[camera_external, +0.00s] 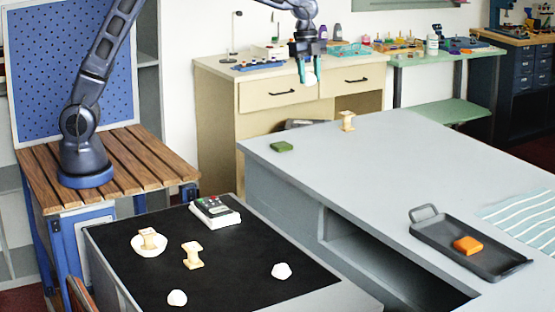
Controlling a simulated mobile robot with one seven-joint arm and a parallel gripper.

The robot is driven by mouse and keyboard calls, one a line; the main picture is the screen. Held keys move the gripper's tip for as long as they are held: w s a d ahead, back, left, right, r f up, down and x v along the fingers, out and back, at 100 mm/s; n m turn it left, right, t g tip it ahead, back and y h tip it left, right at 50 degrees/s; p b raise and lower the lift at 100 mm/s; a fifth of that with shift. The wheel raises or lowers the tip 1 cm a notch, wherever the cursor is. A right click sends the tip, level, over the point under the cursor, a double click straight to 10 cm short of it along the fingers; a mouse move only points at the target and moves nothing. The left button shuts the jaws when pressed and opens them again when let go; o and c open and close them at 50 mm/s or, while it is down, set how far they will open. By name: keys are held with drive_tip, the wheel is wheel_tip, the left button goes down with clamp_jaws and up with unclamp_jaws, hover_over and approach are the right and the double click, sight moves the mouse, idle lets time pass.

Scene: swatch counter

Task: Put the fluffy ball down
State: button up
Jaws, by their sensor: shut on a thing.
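My gripper (308,73) hangs in the air at the upper middle of the external view, in front of the beige drawer cabinet. It is shut on a small white ball (311,78) between its teal fingertips. The fingers hide part of the ball, and its fluffy texture is too small to make out. The ball is apart from any surface. The grey counter (390,170) lies below and to the right of my gripper.
The counter bears a green block (281,147), a wooden spool (347,121), a striped cloth (525,220) and a dark tray (470,247) holding an orange block (467,245). The black-topped table (240,270) bears white lumps, a bowl (149,249) and a device (215,210). The counter's middle is clear.

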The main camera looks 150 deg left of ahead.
sight(310, 144)
wheel_tip(310, 144, down, 19)
drive_tip(key=shift+r, duration=0.2)
idle(0.4)
drive_tip(key=shift+f, duration=0.15)
drive_tip(key=o, duration=0.9)
drive_tip(key=r, duration=0.4)
drive_tip(key=s+r, duration=0.1)
drive_tip(key=r, duration=0.7)
drive_tip(key=shift+s+r, duration=0.1)
drive_tip(key=shift+s, duration=0.25)
